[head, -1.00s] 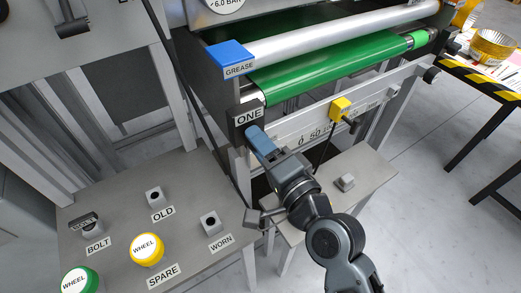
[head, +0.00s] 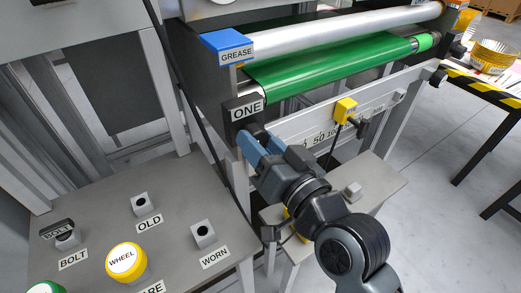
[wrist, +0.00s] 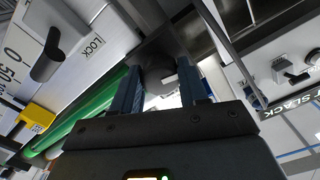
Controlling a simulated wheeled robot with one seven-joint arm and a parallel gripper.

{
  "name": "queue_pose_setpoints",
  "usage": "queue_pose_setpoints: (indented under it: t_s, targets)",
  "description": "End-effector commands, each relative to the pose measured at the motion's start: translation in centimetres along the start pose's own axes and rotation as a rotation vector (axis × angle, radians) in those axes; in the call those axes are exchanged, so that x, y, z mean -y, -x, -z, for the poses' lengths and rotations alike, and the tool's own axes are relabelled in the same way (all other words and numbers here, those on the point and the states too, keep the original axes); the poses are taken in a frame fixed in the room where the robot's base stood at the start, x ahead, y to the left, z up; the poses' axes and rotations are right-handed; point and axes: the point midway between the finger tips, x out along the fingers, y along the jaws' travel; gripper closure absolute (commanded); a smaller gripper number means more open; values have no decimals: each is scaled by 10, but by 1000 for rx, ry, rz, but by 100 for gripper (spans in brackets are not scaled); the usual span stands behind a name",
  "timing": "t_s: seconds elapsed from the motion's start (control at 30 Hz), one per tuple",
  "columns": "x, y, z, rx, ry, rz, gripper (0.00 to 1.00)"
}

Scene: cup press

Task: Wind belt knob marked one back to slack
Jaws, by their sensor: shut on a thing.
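The belt knob under the sign marked ONE (head: 247,109) is a dark round knob, mostly hidden by my fingers in the head view. In the wrist view the knob (wrist: 160,77) sits between my two blue fingers, with a pale mark on its face. My gripper (head: 259,142) is at the knob with a finger on either side, shut on it. The same gripper (wrist: 160,88) shows in the wrist view.
The green belt (head: 330,67) and blue GREASE block (head: 228,45) are above my gripper. A yellow block (head: 345,110) with a dark handle is on the rail to the right. A LOCK label (wrist: 94,47) is beside a dark lever (wrist: 50,55). The bench (head: 185,205) holds wheels and posts.

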Motion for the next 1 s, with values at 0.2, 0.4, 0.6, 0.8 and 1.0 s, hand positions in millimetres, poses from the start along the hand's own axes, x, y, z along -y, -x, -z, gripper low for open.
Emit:
queue_pose_setpoints:
  t_s: [0.2, 0.4, 0.6, 0.8, 1.0]
  targets:
    - [-1, 0, -4, 5, 109, 0, 87]
    - [-1, 0, -3, 6, 159, 0, 87]
    - [-1, 0, -3, 7, 175, 0, 87]
    - [-1, 0, -3, 7, 175, 0, 87]
    - [-1, 0, -2, 6, 174, -1, 47]
